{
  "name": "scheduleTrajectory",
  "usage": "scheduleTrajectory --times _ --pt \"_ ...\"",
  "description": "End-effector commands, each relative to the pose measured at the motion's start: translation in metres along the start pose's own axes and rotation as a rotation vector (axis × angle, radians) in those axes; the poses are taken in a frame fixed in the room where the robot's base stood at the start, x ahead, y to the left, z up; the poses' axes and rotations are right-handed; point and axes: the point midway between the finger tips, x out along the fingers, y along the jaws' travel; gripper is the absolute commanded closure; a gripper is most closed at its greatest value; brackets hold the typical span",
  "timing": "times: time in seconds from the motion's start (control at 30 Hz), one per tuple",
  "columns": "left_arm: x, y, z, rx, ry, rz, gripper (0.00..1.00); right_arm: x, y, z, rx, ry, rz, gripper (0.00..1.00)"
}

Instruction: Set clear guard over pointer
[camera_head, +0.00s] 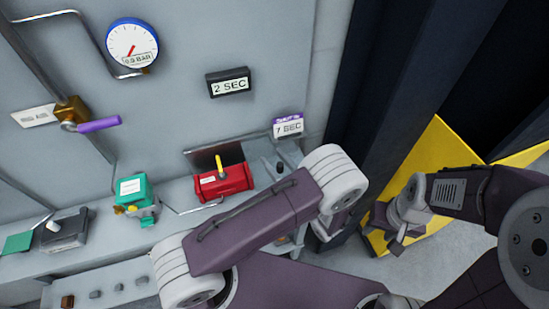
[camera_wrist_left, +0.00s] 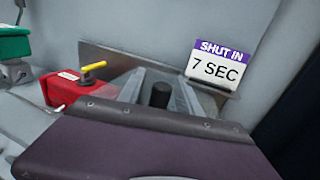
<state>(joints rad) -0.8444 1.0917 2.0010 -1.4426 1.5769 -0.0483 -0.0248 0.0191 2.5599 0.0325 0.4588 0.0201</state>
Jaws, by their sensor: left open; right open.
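The red actuator box (camera_head: 225,183) sits on the grey ledge with a yellow pointer (camera_head: 220,165) on top. The box (camera_wrist_left: 66,88) and pointer (camera_wrist_left: 93,67) also show at the left of the left wrist view. No clear guard can be made out for certain; a dark upright knob (camera_wrist_left: 160,95) stands right of the box, its base hidden. My left gripper (camera_wrist_left: 159,80) is open, its fingers appearing on either side of this knob, contact unclear. In the head view my arm mostly hides that gripper. My right gripper (camera_head: 404,226) is open and empty at the right, far from the box.
A teal device (camera_head: 135,198) stands left of the red box. A gauge (camera_head: 132,44) and purple-handled valve (camera_head: 96,124) are on the wall.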

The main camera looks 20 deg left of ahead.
Motion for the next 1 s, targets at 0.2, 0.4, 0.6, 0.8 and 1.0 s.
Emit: scheduleTrajectory --times 0.2,0.4,0.6,0.8,1.0 --pt "-0.0003 0.0 -0.0004 0.0 0.0 0.0 0.78 0.0004 0.0 0.0001 0.0 0.0 0.0 0.59" --pt "-0.0005 0.0 -0.0003 0.0 0.0 0.0 1.0 0.0004 0.0 0.0001 0.0 0.0 0.0 0.59" --pt "-0.0005 0.0 -0.0002 0.0 0.0 0.0 1.0 0.0004 0.0 0.0001 0.0 0.0 0.0 0.59" --pt "-0.0006 -0.0001 -0.0001 0.0 0.0 0.0 1.0 0.0003 0.0 0.0001 0.0 0.0 0.0 0.59" --pt "-0.0006 -0.0001 0.0 0.0 0.0 0.0 1.0 0.0003 0.0 0.0 0.0 0.0 0.0 0.59"
